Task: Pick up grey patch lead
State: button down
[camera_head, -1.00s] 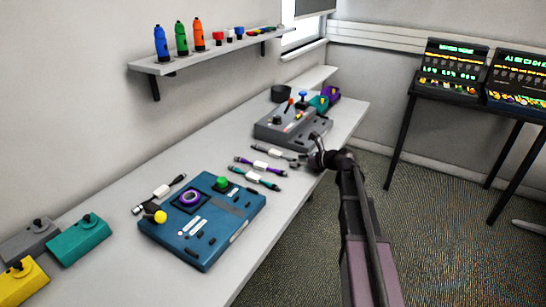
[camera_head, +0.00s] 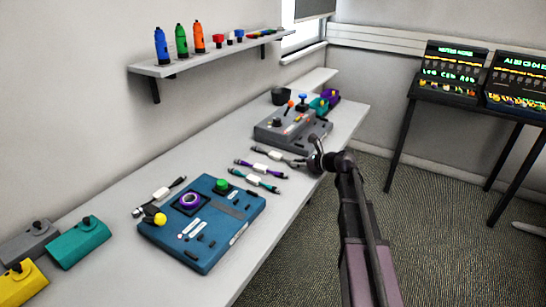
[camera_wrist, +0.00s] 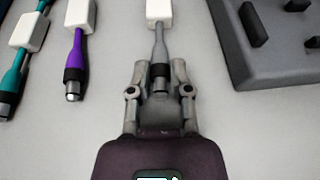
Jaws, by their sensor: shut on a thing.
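The grey patch lead (camera_head: 275,155) lies on the bench in front of the grey control box, with a white label block around its middle. In the wrist view its grey cable (camera_wrist: 160,45) runs down from the white block to a dark plug end between my fingers. My gripper (camera_wrist: 158,75) is shut on that plug end, low at the bench surface. My gripper also shows in the head view (camera_head: 306,162) at the right end of the lead. The lead's far end is out of the wrist view.
A purple lead (camera_wrist: 77,50) and a teal lead (camera_wrist: 14,70) lie to the left, apart from my gripper. The grey control box (camera_wrist: 262,45) stands close on the right. A blue control box (camera_head: 230,225) and another lead (camera_head: 163,192) lie nearer on the bench.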

jog(key=shift+r, duration=0.1)
dwell(0.3)
notch_tip(320, 180, up, 4)
jog(key=p, duration=0.4)
jog(key=s+a, duration=0.1)
jog(key=s, duration=0.4)
jog(key=s+a, duration=0.1)
jog(key=s, duration=0.4)
jog(key=s+a+p, duration=0.1)
jog(key=s, duration=0.4)
jog(key=shift+s+a+r, duration=0.3)
jog(key=shift+a+r, duration=0.05)
jog(key=shift+r, duration=0.15)
